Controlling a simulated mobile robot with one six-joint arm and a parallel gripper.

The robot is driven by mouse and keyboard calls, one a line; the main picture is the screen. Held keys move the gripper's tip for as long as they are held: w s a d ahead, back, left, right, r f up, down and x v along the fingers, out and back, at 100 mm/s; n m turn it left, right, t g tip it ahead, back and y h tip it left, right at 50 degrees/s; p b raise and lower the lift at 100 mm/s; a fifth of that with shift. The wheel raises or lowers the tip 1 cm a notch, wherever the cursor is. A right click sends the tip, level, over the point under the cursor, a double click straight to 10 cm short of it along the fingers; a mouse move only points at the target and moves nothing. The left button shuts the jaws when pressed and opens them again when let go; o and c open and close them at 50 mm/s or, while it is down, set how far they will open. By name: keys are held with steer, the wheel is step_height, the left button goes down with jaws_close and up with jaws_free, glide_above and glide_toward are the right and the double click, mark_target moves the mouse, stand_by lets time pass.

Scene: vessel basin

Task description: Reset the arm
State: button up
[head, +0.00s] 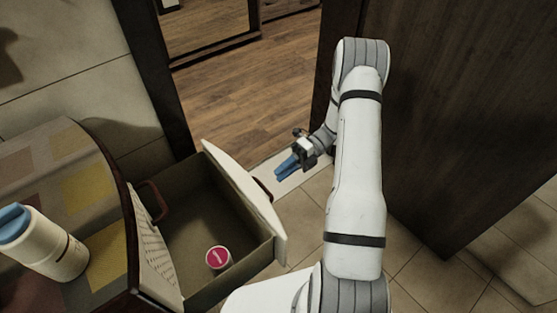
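My gripper (287,168) hangs at the end of my white arm in the head view, with its blue fingers pointing left. It is beyond the open drawer's (240,187) front panel, near the drawer handle (263,188). I cannot tell whether it touches the handle. The fingers look close together, but the view is too small to tell whether they are open or shut. I see no object held in them. A small round pink-lidded container (218,257) sits inside the drawer.
A cabinet with a patterned top (85,185) stands at the left, and a white bottle with a blue cap (42,243) is on it. A dark wooden door or panel (455,110) is close to my arm's right. Wood floor (245,95) lies beyond the doorway.

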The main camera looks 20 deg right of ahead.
steer(key=s+r+n+t+h+p, duration=0.3)
steer(key=s+r+n+h+p, duration=0.1)
steer(key=r+n, duration=0.6)
steer(key=s+a+r+n+t+h+p, duration=0.1)
steer(key=s+r+n+h+p, duration=0.4)
steer(key=r+n, duration=0.6)
steer(key=s+a+r+n+t+h+p, duration=0.1)
steer(key=s+r+n+t+h+p, duration=0.3)
steer(key=r+n, duration=0.6)
steer(key=s+r+h+p, duration=0.1)
steer(key=s+r+p, duration=0.1)
steer(key=r, duration=0.6)
steer(key=shift+s+r+n+t+p, duration=0.15)
steer(key=shift+s+n+t+p, duration=0.15)
steer(key=shift+s, duration=0.25)
